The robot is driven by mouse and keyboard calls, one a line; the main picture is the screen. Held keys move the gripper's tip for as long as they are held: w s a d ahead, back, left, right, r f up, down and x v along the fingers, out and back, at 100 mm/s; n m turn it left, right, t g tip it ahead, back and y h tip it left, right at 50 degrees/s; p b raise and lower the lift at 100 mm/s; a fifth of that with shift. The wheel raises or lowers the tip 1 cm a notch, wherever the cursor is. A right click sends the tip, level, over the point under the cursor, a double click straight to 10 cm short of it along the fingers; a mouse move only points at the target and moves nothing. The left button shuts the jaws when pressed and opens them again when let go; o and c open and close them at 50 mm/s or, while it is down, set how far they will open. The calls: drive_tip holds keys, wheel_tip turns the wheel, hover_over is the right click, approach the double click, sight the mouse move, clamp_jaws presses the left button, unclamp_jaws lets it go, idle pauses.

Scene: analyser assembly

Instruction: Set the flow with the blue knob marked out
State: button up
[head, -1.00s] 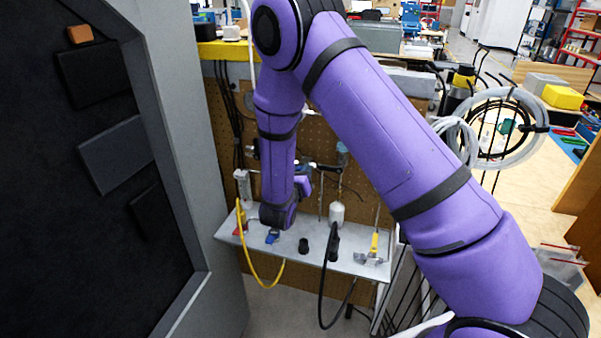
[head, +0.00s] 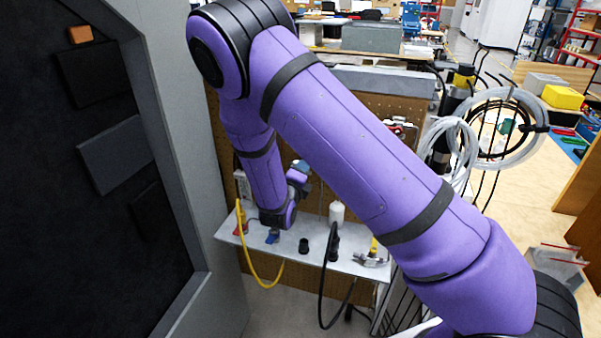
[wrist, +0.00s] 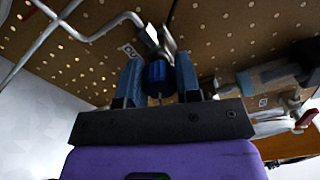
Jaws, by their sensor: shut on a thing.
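The blue knob (wrist: 156,73) shows in the wrist view, in front of a metal valve fitting on the perforated board. My gripper (wrist: 158,64) has one blue finger on each side of it and is shut on it. In the head view the knob is hidden by my arm, and the jaws cannot be made out clearly there.
A bent metal tube (wrist: 95,32) runs left of the knob. Other fittings (wrist: 265,78) stick out on the right. In the head view, a metal shelf (head: 305,248) below holds a white bottle (head: 336,212), black parts and cables. A dark cabinet (head: 80,220) stands close on the left.

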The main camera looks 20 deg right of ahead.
drive_tip(key=n, duration=0.4)
drive_tip(key=shift+a+n, duration=0.1)
drive_tip(key=shift+n, duration=1.8)
drive_tip(key=shift+f, duration=0.1)
drive_tip(key=o, duration=0.9)
drive_tip(key=v, duration=1.1)
